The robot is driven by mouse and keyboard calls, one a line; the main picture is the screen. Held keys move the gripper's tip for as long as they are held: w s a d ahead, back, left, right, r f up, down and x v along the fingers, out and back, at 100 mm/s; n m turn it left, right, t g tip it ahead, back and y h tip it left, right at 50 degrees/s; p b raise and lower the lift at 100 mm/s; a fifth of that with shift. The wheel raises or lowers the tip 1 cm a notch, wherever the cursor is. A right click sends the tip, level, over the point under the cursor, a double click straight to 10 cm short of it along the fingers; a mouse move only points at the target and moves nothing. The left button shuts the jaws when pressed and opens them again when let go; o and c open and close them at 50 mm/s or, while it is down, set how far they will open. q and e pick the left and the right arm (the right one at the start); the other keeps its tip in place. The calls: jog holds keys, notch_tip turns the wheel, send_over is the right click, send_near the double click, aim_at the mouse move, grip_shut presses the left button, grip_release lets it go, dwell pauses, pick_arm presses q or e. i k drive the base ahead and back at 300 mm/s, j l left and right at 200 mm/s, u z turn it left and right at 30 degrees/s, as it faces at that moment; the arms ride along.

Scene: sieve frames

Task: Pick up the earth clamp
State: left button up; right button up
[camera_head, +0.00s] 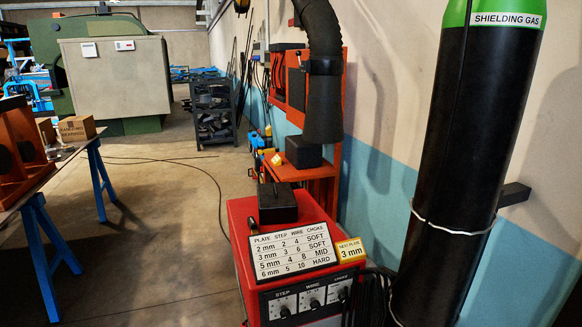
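I cannot make out an earth clamp in this view. A red welding machine (241,242) stands at the bottom centre, with a chart (294,250), a yellow "next plate 3 mm" card (350,250) and a black box (277,203) on top. Its front has step, wire and choke knobs (312,299). Dark cables (368,298) hang at its right side; what they end in is not visible. Neither of my grippers is in view.
A workbench (62,166) on blue trestles stands at the left, bearing orange-brown frames (22,142) and a cardboard box (76,128). A tall black shielding gas cylinder (466,130) is strapped at the right wall. Floor (150,235) between bench and welder is mostly clear; a cable crosses it.

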aim_at(252, 224)
jog(key=i+j+u, duration=0.4)
jog(key=j, duration=0.3)
jog(key=i+j+u, duration=0.8)
jog(key=i+j, duration=0.15)
jog(key=i+z, duration=0.2)
jog(key=i, duration=0.45)
jog(key=i+j+z, duration=0.25)
jog(key=i, duration=0.4)
jog(key=i+z, duration=0.2)
jog(key=i, duration=1.1)
jog(key=i+z, duration=0.35)
jog(key=i, duration=0.25)
jog(key=i+j+z, duration=0.3)
jog(key=i, duration=0.25)
jog(key=i+z, duration=0.2)
jog(key=z, duration=0.2)
jog(key=i+j+z, duration=0.1)
jog(key=z, duration=0.3)
jog(key=i+j+z, duration=0.15)
jog(key=z, duration=0.25)
jog(key=i+j, duration=0.05)
jog(key=i, duration=0.05)
